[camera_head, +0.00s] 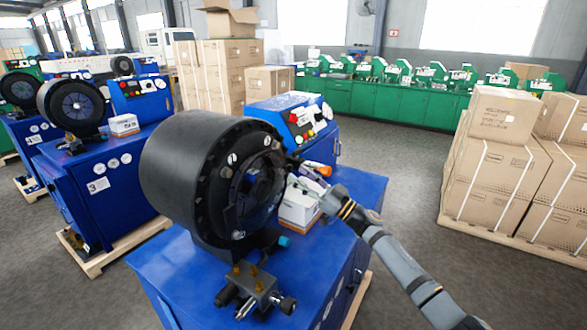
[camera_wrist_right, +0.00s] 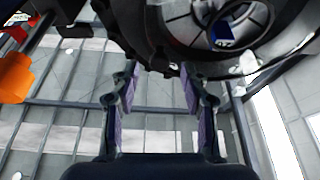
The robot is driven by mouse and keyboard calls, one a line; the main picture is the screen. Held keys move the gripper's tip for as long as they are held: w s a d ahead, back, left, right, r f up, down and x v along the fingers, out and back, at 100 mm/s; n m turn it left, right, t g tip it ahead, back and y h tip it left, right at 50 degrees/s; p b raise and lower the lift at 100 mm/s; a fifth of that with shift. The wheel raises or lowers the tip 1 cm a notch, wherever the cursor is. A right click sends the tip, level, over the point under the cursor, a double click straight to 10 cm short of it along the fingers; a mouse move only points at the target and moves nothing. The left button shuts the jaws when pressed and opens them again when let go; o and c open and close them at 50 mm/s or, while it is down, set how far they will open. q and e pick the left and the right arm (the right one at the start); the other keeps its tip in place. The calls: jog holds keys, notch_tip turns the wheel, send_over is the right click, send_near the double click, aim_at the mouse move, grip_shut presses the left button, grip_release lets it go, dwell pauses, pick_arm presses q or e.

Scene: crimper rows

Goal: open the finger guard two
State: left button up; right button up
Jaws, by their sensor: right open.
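The nearest crimper has a big black round head (camera_head: 205,172) on a blue cabinet. A dark round guard or plate (camera_head: 262,185) covers its front face, which is turned to the right; I cannot tell whether it stands ajar, and no number two shows. My right gripper (camera_head: 303,174) is beside the right edge of this face. In the right wrist view, my gripper (camera_wrist_right: 158,75) is open, with nothing between its fingers. The round dark face (camera_wrist_right: 180,28) is just beyond the fingertips; contact cannot be told. My left gripper is not in view.
A white box (camera_head: 300,208) stands on the cabinet below my right gripper. A blue control box (camera_head: 297,118) with buttons is behind the head. An orange item (camera_head: 318,168) is close by. Stacked cartons (camera_head: 495,185) stand at the right, with open floor between.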

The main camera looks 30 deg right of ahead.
jog(key=shift+r+p+x, duration=0.2)
jog(key=shift+p+x, duration=0.15)
jog(key=shift+x, duration=0.8)
jog(key=shift+w+a+f, duration=0.1)
jog(key=shift+w+a, duration=0.05)
jog(key=shift+w, duration=0.15)
grip_shut()
